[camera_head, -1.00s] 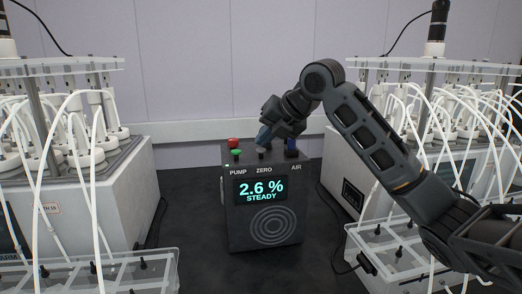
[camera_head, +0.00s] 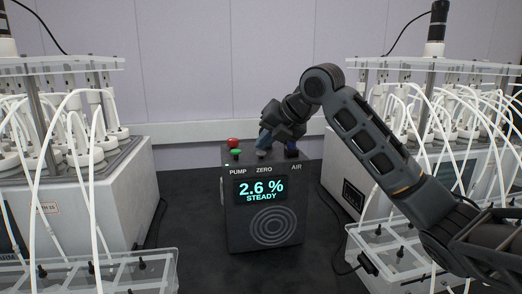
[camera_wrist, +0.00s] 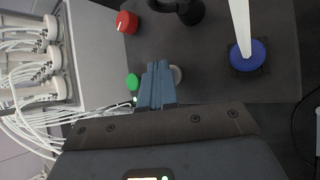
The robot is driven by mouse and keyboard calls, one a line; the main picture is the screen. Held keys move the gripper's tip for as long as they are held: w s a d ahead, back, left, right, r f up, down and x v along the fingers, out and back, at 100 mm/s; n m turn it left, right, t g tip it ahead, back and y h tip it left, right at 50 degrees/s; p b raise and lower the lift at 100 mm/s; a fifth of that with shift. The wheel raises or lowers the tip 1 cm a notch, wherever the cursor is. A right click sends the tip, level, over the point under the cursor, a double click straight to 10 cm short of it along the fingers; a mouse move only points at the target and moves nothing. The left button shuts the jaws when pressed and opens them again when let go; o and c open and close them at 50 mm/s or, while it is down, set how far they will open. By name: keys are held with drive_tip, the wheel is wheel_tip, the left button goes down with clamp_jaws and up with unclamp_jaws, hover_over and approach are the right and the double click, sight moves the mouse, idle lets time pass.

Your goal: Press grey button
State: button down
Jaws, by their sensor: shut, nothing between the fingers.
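The grey button (camera_head: 261,153) is on top of the dark control box, above the ZERO label. In the wrist view the grey button (camera_wrist: 177,73) is partly hidden behind my fingertips. My gripper (camera_head: 264,139) is shut and empty, with blue-grey fingers pointing down at the button. In the wrist view my gripper (camera_wrist: 159,74) overlaps the button's near side. The tips are at or just above the button; I cannot tell whether they touch.
The dark box (camera_head: 232,225) reads 2.6 % STEADY. Reactor units with white tubes (camera_head: 95,200) stand on both sides.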

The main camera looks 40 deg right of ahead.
sight(264, 152)
drive_tip(key=shift+f, duration=0.3)
drive_tip(key=shift+r, duration=0.1)
idle(0.3)
drive_tip(key=shift+r+p, duration=0.6)
drive_tip(key=shift+r, duration=0.65)
drive_tip(key=shift+r, duration=0.1)
wheel_tip(264, 152, up, 5)
drive_tip(key=p, duration=0.3)
idle(0.5)
